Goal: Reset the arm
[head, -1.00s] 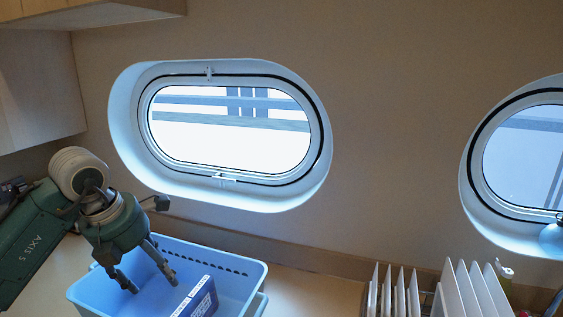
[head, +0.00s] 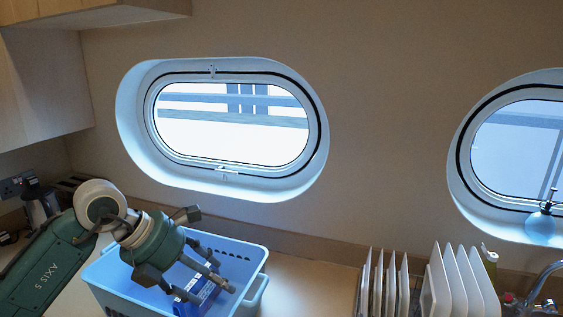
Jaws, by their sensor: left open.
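My left gripper (head: 214,277) is at the lower left, on a green arm that comes in from the left. Its fingers are spread apart, point down to the right and hold nothing that I can see. It shows over the light blue basket (head: 258,262) on the counter. A dark blue box with white marking (head: 207,296) lies in the basket, partly hidden behind the fingers. I cannot tell whether the fingers touch the box. My right gripper is out of view.
A kettle (head: 40,204) stands at the far left. Bare counter (head: 305,285) lies between basket and plates. A cabinet (head: 40,80) hangs upper left.

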